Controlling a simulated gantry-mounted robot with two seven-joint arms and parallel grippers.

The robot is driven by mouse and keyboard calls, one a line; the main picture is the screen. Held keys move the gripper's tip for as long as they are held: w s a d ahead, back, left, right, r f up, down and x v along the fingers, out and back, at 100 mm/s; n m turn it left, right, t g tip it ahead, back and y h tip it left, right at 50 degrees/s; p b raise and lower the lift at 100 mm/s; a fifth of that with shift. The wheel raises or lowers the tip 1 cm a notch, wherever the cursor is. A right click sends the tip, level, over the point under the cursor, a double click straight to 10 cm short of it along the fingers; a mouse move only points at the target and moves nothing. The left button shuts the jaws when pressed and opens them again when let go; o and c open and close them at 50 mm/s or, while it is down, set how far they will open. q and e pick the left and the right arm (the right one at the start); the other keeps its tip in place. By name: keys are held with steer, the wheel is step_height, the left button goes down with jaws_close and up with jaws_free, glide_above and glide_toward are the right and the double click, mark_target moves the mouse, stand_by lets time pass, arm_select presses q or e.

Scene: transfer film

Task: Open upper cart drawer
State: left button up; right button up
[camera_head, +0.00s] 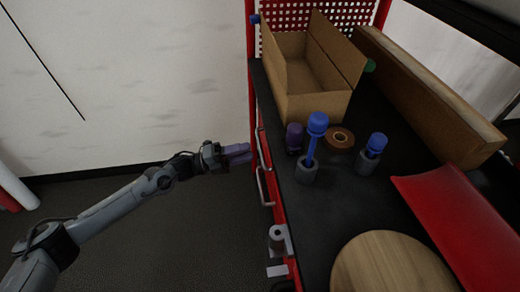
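The red cart (252,110) with a black top stands at the right, and its drawer side faces left. An upper metal handle (261,150) and a lower metal handle (262,188) stick out from that side. The drawer fronts are seen at a steep angle, and both look closed. My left gripper (246,151) reaches in from the left, with its fingertips just left of the upper handle. I cannot tell whether they touch it or how far the fingers are apart. My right gripper is not in view.
On the cart top are an open cardboard box (318,75), blue-topped tools in grey holders (306,172), a tape roll (340,138), a round wooden board (392,268) and a red curved panel (458,225). A grey bracket (279,242) juts from the near side.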

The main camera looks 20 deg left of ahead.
mark_target(260, 147)
arm_select(q)
steer(key=shift+b+x, duration=0.7)
steer(key=shift+x, duration=2.05)
steer(key=shift+w, duration=0.15)
jaws_close()
